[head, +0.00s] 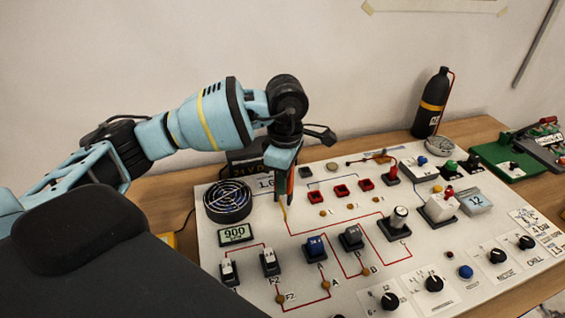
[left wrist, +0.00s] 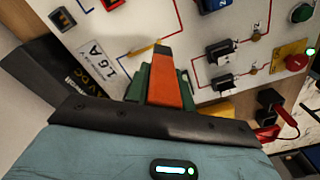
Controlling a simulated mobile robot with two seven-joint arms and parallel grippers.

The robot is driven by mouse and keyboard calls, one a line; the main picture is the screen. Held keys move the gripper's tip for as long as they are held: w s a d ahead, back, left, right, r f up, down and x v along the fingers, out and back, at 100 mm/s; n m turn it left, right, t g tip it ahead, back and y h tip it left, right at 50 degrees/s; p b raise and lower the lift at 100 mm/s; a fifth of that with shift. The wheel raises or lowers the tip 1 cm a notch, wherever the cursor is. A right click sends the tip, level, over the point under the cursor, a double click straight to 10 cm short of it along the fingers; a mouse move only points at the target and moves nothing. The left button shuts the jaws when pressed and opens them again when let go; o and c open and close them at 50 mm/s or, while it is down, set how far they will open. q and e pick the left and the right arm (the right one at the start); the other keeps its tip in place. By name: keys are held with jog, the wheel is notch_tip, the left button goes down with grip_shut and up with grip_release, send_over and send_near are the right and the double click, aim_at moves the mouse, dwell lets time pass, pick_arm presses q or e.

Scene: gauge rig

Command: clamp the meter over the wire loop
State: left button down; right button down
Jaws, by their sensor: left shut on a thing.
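My left gripper (head: 285,190) points down over the back left of the white panel. Its dark green fingers also show in the left wrist view (left wrist: 168,84). They are shut on an orange piece (left wrist: 171,80), which I take to be the meter; it shows as a thin orange strip (head: 291,182) in the head view. A short yellow piece (head: 283,209), apparently the wire loop, stands at the end of a red line just below the fingers. It shows beside the orange tip in the left wrist view (left wrist: 144,50). I cannot tell whether they touch. My right gripper is out of view.
The white panel (head: 330,225) carries switches, knobs and a display reading 900 (head: 236,235). A round fan grille (head: 228,201) lies left of the gripper. A black 24 V DC box (head: 245,165) stands close behind. A black bottle (head: 431,103) stands at the back right.

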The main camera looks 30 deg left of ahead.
pick_arm(q)
jog(key=n, duration=0.2)
jog(key=w+a+r+n, duration=0.1)
jog(key=n, duration=0.2)
jog(key=w+a+n, duration=0.1)
jog(key=n, duration=0.1)
jog(key=shift+w+a+r, duration=0.2)
jog(key=shift+w, duration=0.05)
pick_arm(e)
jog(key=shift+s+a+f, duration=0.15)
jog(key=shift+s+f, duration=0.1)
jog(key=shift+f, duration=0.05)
